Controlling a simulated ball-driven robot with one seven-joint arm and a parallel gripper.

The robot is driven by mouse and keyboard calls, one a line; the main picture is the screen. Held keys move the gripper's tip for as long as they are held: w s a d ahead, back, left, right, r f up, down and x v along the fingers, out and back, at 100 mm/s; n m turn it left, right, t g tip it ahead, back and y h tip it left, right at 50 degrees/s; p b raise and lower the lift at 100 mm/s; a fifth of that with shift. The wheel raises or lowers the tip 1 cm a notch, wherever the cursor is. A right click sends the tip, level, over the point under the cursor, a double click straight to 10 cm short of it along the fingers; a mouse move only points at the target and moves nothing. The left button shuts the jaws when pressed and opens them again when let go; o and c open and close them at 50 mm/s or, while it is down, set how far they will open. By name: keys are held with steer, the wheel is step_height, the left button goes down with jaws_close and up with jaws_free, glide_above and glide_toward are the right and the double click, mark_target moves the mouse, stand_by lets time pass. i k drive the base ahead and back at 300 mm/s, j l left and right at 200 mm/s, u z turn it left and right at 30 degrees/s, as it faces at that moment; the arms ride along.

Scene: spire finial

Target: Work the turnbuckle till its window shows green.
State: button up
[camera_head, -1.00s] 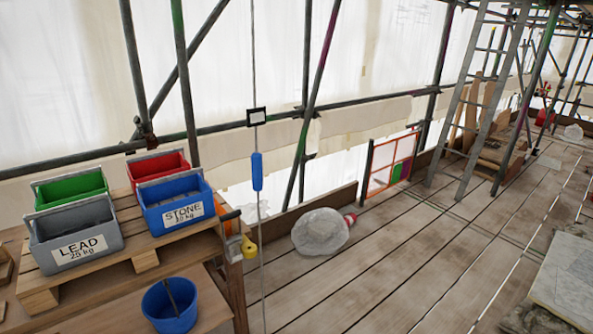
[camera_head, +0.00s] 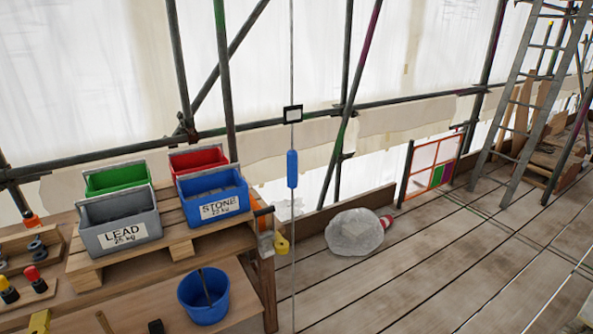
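A blue turnbuckle body (camera_head: 292,169) hangs upright on a thin vertical cable right of the workbench. Above it on the cable is a small black-framed plate (camera_head: 293,114) with a pale face; no green shows on it. I cannot tell whether this plate is the window. My gripper is not in view.
The workbench (camera_head: 262,290) carries a pallet with crates, including the grey LEAD crate (camera_head: 120,222) and blue STONE crate (camera_head: 212,195). A blue bucket (camera_head: 204,297) stands below. A plastic-wrapped bundle (camera_head: 354,232) lies on the planks.

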mark_target(292, 154)
steer(key=i+l+u, duration=0.25)
steer(key=i+l, duration=1.25)
steer(key=i, duration=0.3)
steer(key=i+l+u, duration=0.15)
steer(key=i, duration=0.25)
steer(key=i+l, duration=0.15)
steer(key=i, duration=0.3)
steer(key=u, duration=0.05)
